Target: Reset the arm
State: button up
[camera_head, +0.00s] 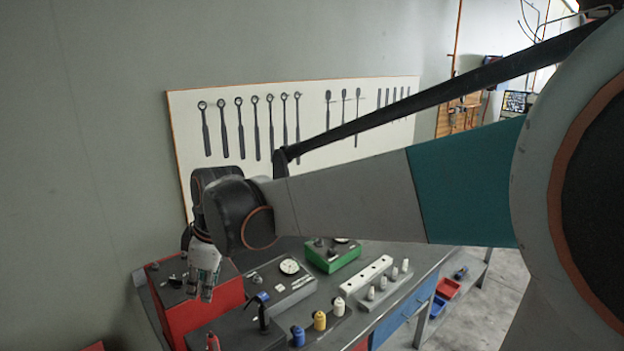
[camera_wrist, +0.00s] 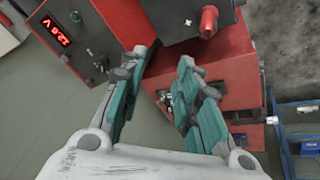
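My arm crosses the head view from the right edge to the left, with its wrist over the left end of the workbench (camera_head: 432,258). My gripper (camera_head: 206,292) hangs down there beside a red box (camera_head: 178,312); its fingers are small in that view. In the wrist view, my gripper (camera_wrist: 164,62) has its two teal-padded fingers apart, with nothing held between them. Beyond the fingertips are a red unit with a red digital display (camera_wrist: 60,30) and a dark-topped red box (camera_wrist: 225,70) with a red knob (camera_wrist: 208,22).
The bench holds a dial instrument (camera_head: 290,280), a green box (camera_head: 332,256), a white socket strip (camera_head: 366,275), a yellow bottle (camera_head: 320,320) and a blue bottle (camera_head: 298,336). A wrench board (camera_head: 240,95) hangs behind. Open floor (camera_head: 500,300) lies right of the bench.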

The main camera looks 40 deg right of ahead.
jog(key=s+a+f+m+t+h+b, duration=0.1)
jog(key=s+f+m+t+b, duration=0.2)
jog(key=s+f+m+b, duration=0.6)
jog(key=s+f+b, duration=0.2)
jog(key=s+f, duration=0.2)
jog(key=s, duration=0.4)
jog(key=shift+s+f+m, duration=0.25)
jog(key=shift+s+m, duration=0.05)
jog(key=shift+m, duration=0.1)
